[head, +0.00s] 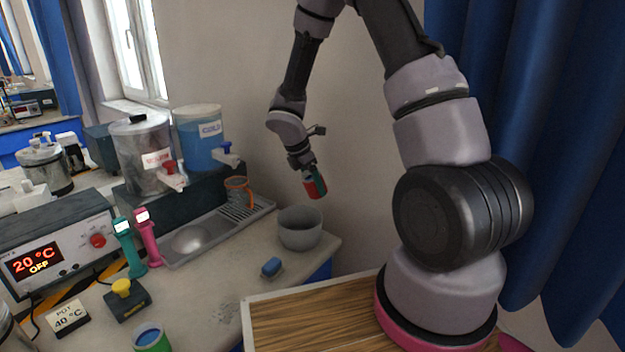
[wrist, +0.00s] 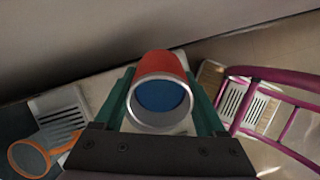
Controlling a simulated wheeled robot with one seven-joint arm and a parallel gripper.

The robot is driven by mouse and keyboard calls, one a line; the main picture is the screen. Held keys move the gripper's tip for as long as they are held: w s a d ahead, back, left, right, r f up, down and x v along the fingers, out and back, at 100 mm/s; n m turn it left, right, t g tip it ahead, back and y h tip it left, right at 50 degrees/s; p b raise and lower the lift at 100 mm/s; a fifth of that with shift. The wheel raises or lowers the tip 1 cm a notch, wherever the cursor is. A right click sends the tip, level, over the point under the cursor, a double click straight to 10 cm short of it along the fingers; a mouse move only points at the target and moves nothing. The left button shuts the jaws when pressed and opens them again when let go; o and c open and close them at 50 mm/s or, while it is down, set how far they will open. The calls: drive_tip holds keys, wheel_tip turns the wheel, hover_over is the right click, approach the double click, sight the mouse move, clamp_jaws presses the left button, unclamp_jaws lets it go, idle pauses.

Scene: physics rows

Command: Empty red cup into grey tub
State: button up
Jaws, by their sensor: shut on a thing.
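The red cup (head: 313,188) is held in the air above the grey tub (head: 300,230), apart from it, and looks slightly tilted in the head view. My gripper (head: 310,182) is shut on it, with green fingers on both sides. In the wrist view the red cup (wrist: 160,66) shows its pale rim towards the camera, with blue contents inside. My gripper also shows there (wrist: 160,105). The grey tub stands near the right end of the counter; its inside bottom is hidden. I cannot make out the tub in the wrist view.
An orange mug (head: 238,191) stands by the drain grille, left of the tub. Behind are a metal dispenser (head: 142,158) and a blue COLD dispenser (head: 201,138). A blue block (head: 271,267) lies in front of the tub. A green cup (head: 152,338) stands at the front.

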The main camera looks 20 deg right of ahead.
drive_tip(key=f+h, duration=0.1)
drive_tip(key=h, duration=0.1)
drive_tip(key=f+t+h, duration=0.1)
drive_tip(key=f+h, duration=0.1)
drive_tip(key=shift+d+h, duration=0.2)
drive_tip(key=shift+h, duration=0.1)
drive_tip(key=h, duration=0.2)
drive_tip(key=t+h, duration=0.1)
drive_tip(key=shift+w+a+f+h, duration=0.1)
drive_tip(key=shift+f+h, duration=0.25)
drive_tip(key=shift+h, duration=0.05)
drive_tip(key=shift+t+h, duration=0.4)
drive_tip(key=shift+h, duration=0.3)
drive_tip(key=h, duration=0.1)
drive_tip(key=r+h, duration=0.1)
drive_tip(key=h, duration=0.1)
drive_tip(key=shift+a+t, duration=0.35)
drive_tip(key=shift+t, duration=0.05)
drive_tip(key=shift+s+a+r+h, duration=0.1)
drive_tip(key=shift+a+r+h, duration=0.1)
drive_tip(key=shift+h, duration=0.55)
drive_tip(key=shift+s+a+r+h, duration=0.1)
drive_tip(key=shift+r+h, duration=0.1)
drive_tip(key=shift+h, duration=0.55)
